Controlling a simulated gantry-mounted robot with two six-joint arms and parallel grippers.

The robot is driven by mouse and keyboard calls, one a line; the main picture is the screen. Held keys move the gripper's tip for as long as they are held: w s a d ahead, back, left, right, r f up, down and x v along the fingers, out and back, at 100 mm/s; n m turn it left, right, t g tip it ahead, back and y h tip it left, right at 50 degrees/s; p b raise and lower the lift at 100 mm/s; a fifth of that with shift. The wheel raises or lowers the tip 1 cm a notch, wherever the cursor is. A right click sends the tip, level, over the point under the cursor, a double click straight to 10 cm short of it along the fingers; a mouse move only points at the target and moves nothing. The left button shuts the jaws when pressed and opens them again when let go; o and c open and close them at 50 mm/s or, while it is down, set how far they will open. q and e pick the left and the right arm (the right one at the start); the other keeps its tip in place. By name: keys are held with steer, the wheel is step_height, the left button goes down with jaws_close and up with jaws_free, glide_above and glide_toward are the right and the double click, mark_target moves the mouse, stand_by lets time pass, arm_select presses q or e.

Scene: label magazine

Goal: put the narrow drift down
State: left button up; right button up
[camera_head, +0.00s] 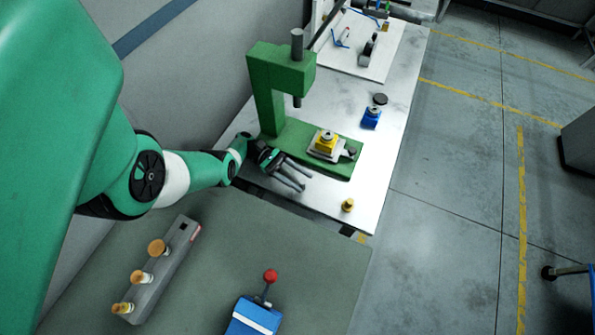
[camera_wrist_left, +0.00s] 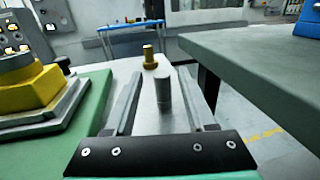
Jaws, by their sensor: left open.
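A slim grey cylinder (camera_wrist_left: 164,95), which looks like the narrow drift, is upright between the fingers of my left gripper in the left wrist view. My left gripper (camera_head: 296,177) is open, low over the white bench beside the green press, with a visible gap on each side of the cylinder. I cannot tell whether its lower end rests on the bench. In the head view it is hard to separate from the dark fingers. The left gripper also shows in the wrist view (camera_wrist_left: 162,100). My right gripper is not in view.
The green press (camera_head: 268,90) carries a yellow block (camera_head: 326,146) on its base. A small brass piece (camera_head: 348,205) stands near the bench's front edge. A blue block (camera_head: 371,118) sits farther back. A grey rack (camera_head: 160,272) holds three orange-topped pieces; a red-knobbed lever (camera_head: 270,276) is nearby.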

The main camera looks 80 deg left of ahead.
arm_select(q)
steer(key=shift+s+a+r, duration=0.2)
steer(key=shift+s+r, duration=0.1)
steer(key=shift+s, duration=0.05)
steer(key=shift+s+a+f, duration=0.35)
steer(key=shift+s, duration=0.05)
steer(key=shift+s+a+r+b, duration=0.1)
steer(key=shift+s+a+b, duration=0.25)
steer(key=shift+s, duration=0.15)
